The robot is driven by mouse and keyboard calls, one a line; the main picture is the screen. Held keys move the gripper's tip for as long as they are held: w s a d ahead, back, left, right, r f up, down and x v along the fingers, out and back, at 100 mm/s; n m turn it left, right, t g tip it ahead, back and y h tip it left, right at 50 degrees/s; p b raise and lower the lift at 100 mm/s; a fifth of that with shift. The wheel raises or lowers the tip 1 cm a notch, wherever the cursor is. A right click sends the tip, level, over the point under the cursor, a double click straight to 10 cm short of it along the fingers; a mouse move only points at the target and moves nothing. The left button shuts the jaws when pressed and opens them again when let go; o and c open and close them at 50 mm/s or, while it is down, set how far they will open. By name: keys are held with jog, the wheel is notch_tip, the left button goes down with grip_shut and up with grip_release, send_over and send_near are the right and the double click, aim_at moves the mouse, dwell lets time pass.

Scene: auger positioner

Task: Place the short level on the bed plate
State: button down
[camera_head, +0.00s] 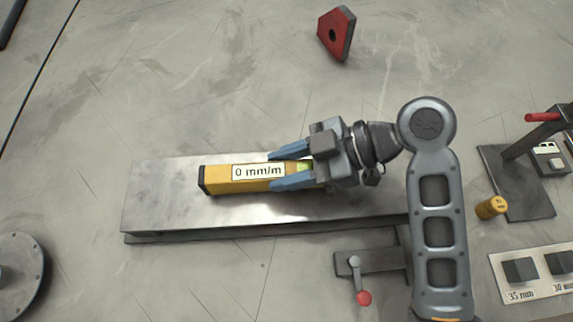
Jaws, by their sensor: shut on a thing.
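The short level (215,183) is a yellow bar with a black end cap and a white label reading "0 mm/m". The bed plate (155,212) is a long flat grey metal slab in the middle of the view. The level lies along the plate, over its upper face; I cannot tell whether it touches the plate. My gripper (291,166) comes from the right, its blue fingers shut on the right part of the level. The level's right end is partly hidden by the fingers.
A red clamp handle (364,298) on a grey block stands in front of the plate. A yellow knurled piece (491,207) and a tray of labelled blocks (540,285) are at right. A red pentagonal block (337,33) lies at the back. A round disc (20,270) is at left.

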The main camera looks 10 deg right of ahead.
jog(key=shift+f, duration=0.55)
jog(key=c, duration=0.6)
grip_release()
jog(key=shift+f, duration=0.1)
jog(key=shift+c, duration=0.2)
jog(key=v, duration=1.1)
jog(key=shift+a, duration=0.1)
jog(key=shift+d+r, duration=0.3)
jog(key=shift+d, duration=0.3)
